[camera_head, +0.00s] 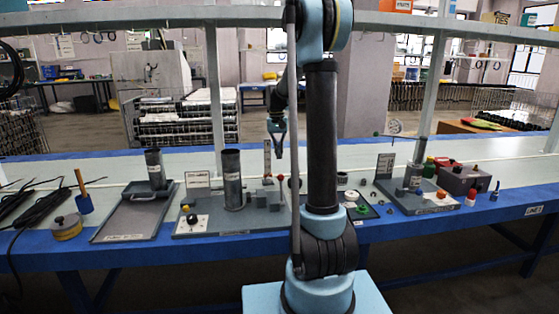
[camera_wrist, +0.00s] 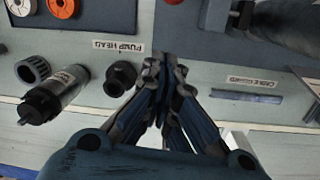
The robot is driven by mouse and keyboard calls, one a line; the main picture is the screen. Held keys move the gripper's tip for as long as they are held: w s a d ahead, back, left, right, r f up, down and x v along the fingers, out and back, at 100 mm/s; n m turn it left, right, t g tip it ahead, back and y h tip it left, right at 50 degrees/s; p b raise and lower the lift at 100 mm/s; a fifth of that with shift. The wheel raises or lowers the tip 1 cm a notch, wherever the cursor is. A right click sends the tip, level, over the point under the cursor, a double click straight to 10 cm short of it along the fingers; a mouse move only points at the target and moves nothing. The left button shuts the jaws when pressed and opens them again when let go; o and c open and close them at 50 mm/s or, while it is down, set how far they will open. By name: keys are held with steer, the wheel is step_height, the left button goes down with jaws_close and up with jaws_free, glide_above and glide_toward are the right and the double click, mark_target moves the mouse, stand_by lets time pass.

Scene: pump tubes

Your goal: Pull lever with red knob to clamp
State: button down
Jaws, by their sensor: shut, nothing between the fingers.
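A small red knob (camera_head: 281,177) shows in the head view beside the grey blocks on the middle station (camera_head: 215,228). Its lever is too small to make out. My gripper (camera_head: 279,148) hangs above and behind that station, pointing down. In the wrist view my gripper's dark blue fingers (camera_wrist: 165,68) are together, with nothing between them, over a grey board.
A grey cylinder (camera_head: 232,180) stands on the middle station. The wrist view shows a black pump head part (camera_wrist: 120,78), a motor-like cylinder (camera_wrist: 52,95), a dark ring (camera_wrist: 33,69) and an orange disc (camera_wrist: 62,8). Another crowded station (camera_head: 430,205) is at the right.

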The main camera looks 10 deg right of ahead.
step_height(320, 180, down, 9)
steer(key=shift+s+r, duration=0.3)
steer(key=shift+s, duration=0.4)
steer(key=shift+s+r, duration=0.35)
steer(key=shift+s, duration=0.4)
steer(key=shift+s+r, duration=0.3)
steer(key=shift+s, duration=0.4)
